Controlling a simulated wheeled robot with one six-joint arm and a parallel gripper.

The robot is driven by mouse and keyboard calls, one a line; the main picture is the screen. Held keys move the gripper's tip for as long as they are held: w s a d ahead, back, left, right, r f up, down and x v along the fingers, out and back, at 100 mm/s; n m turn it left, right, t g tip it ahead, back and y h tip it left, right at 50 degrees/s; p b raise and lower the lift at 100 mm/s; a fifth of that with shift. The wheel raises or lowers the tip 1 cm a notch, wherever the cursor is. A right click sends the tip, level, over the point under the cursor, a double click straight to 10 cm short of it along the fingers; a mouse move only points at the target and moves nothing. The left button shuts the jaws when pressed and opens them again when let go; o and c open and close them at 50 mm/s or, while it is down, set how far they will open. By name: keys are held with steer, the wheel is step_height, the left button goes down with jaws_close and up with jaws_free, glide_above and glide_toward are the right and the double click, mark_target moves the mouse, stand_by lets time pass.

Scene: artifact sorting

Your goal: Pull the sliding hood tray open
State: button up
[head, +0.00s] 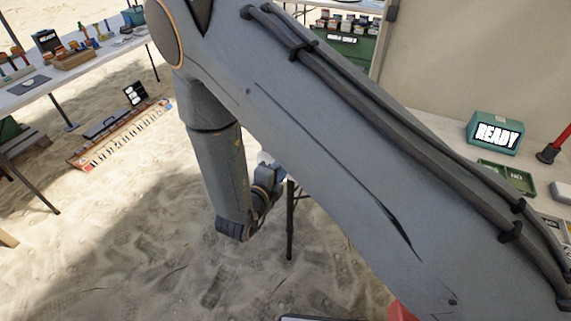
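I cannot make out a sliding hood tray in the head view. My own arm crosses the middle of the picture and hides much of the right side. The wrist end of my arm hangs low at the centre, above the sand and next to a dark table leg (290,220). My gripper's fingers are hidden behind the arm, so I cannot see what they touch.
A teal box reading READY (495,133) and a green tray (507,177) stand on a pale table at right, near a red-handled tool (554,143). A table (90,66) with small items is at upper left. A striped scale board (120,135) lies on open sand.

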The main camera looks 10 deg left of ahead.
steer(key=b+v, duration=0.1)
steer(key=v, duration=0.6)
steer(key=shift+s, duration=0.1)
